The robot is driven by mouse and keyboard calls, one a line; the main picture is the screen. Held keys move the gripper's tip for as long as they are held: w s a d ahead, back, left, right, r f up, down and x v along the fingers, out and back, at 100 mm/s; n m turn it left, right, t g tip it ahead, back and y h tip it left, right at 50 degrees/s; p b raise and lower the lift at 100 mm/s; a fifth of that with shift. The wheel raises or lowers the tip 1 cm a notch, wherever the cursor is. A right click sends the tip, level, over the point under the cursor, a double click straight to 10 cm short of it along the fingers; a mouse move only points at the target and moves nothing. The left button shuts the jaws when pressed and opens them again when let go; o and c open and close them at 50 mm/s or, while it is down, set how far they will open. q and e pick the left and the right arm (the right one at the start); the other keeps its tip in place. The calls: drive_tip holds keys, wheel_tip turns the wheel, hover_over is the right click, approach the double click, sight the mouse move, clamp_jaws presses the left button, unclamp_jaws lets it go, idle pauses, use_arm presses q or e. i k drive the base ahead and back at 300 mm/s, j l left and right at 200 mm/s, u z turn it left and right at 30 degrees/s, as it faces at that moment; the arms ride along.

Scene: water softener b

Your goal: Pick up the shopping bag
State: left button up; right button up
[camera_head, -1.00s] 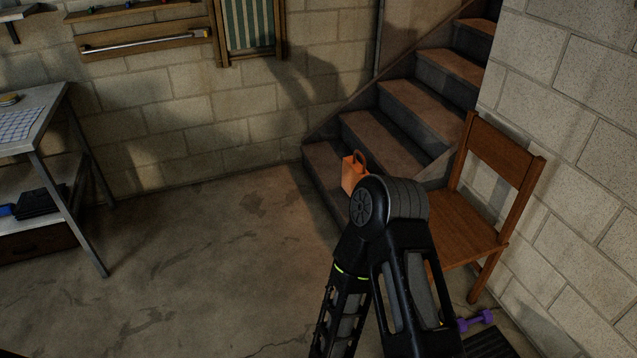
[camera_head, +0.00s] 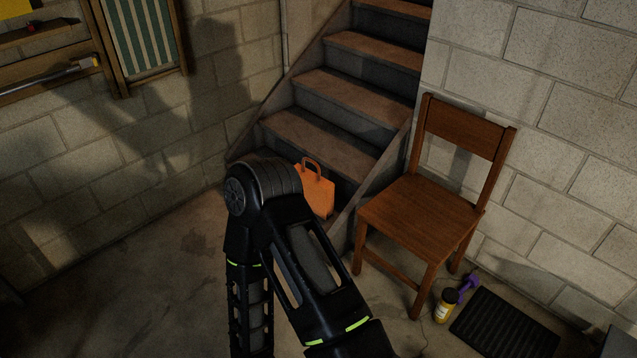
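The shopping bag (camera_head: 318,193) is orange with a looped handle. It stands upright at the foot of the stairs, in front of the lowest steps. My black arm, bent at its elbow, is in front of it and hides its left and lower left part. Neither of my grippers shows in the view, so I cannot see what they hold.
A wooden chair (camera_head: 424,212) stands right of the bag by the block wall. A yellow bottle (camera_head: 445,305), a purple dumbbell (camera_head: 467,284) and a black mat (camera_head: 505,326) lie near it. The stairs (camera_head: 325,92) rise behind. Floor (camera_head: 165,270) at left is clear.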

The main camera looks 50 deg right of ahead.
sight(318, 192)
drive_tip(key=i+l+z, duration=0.15)
drive_tip(key=i+z, duration=0.15)
drive_tip(key=z, duration=0.15)
drive_tip(key=i+z, duration=0.7)
drive_tip(key=z, duration=0.15)
drive_tip(key=i+j+z, duration=0.15)
drive_tip(key=i+z, duration=0.25)
drive_tip(key=i+j+z, duration=0.2)
drive_tip(key=z, duration=0.25)
drive_tip(key=i+z, duration=0.55)
drive_tip(key=z, duration=0.15)
drive_tip(key=i+j+z, duration=0.2)
drive_tip(key=z, duration=0.15)
